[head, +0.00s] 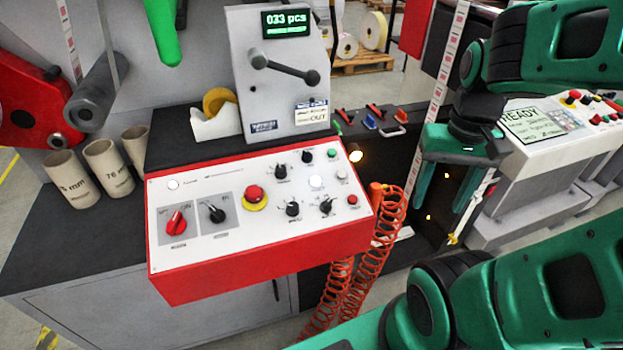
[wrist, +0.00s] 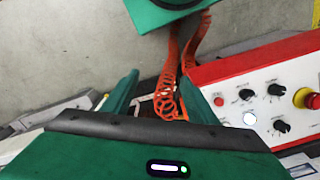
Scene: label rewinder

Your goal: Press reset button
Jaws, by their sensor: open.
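The control panel (head: 225,228) is a white sloped face in a red housing. The labels are too small to read, so I cannot tell which is reset. My gripper (head: 440,210) is open and empty, to the right of the panel and apart from it. In the wrist view the gripper (wrist: 165,85) faces the coiled hose, with the panel (wrist: 262,75) at the right.
An orange coiled hose (head: 385,222) hangs between the panel and my gripper. A counter box (head: 280,80) with a lever stands behind the panel. Cardboard cores (head: 108,168) stand at left. A second console with a READY screen (head: 540,122) is at right.

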